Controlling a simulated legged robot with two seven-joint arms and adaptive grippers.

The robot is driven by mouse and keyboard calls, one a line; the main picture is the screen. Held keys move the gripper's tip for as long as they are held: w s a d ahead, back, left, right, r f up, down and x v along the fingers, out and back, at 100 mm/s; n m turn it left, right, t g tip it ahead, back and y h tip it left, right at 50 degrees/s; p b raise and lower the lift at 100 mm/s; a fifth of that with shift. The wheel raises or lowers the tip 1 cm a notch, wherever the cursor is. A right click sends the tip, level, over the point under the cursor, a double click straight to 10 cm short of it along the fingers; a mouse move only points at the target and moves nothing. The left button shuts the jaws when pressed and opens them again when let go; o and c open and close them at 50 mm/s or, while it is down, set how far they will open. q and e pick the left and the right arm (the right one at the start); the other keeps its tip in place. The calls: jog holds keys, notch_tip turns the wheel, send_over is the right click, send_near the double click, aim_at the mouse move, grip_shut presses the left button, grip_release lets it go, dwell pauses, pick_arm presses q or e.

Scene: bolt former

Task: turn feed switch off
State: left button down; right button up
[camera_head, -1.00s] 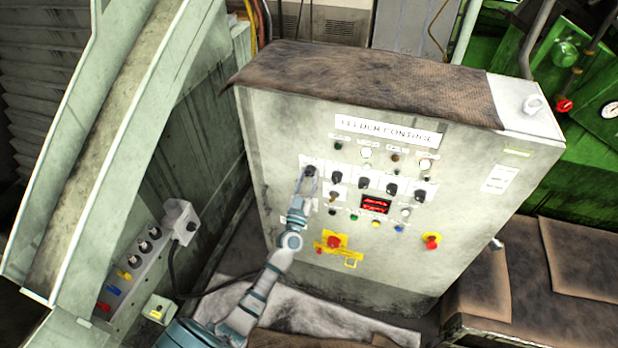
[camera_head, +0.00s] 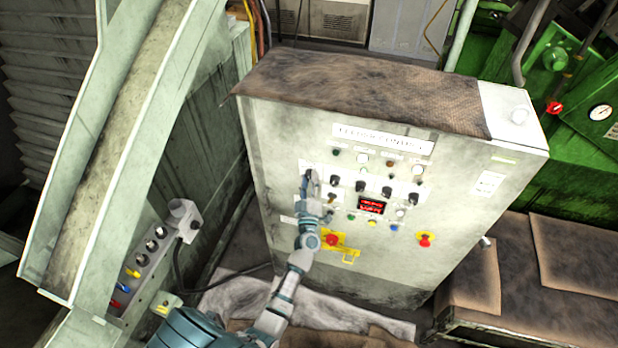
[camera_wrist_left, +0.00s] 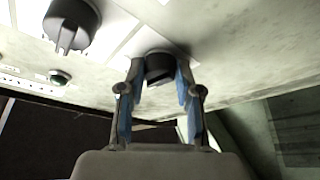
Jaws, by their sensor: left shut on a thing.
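The feeder control cabinet (camera_head: 340,255) stands in the middle of the head view, with a row of black rotary switches on its front. My left gripper (camera_head: 309,180) is at the leftmost switch of that row. In the left wrist view its blue-padded fingers (camera_wrist_left: 160,82) are shut on this black switch (camera_wrist_left: 158,66), one on each side. The fingers partly cover the switch in the head view, and its label is too small to read. A neighbouring black switch (camera_wrist_left: 72,24) is to the left in the wrist view, apart from the fingers. My right gripper is not in view.
A red button on a yellow plate (camera_head: 350,256) sits below, close to my left arm. A red digital display (camera_head: 371,205) and several small buttons are to the right. A grey socket box (camera_head: 150,255) and a conveyor chute (camera_head: 105,140) stand at the left.

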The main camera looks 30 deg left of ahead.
pick_arm(q)
jog(key=shift+f+n+p, duration=0.15)
jog(key=shift+n+p, duration=0.15)
jog(key=shift+n, duration=0.2)
jog(key=shift+d+g, duration=0.1)
jog(key=shift+g, duration=0.2)
jog(key=c, duration=0.8)
grip_release()
jog(key=shift+w, duration=0.1)
jog(key=v, duration=1.2)
jog(key=shift+w+f, duration=0.1)
jog(key=shift+f, duration=0.1)
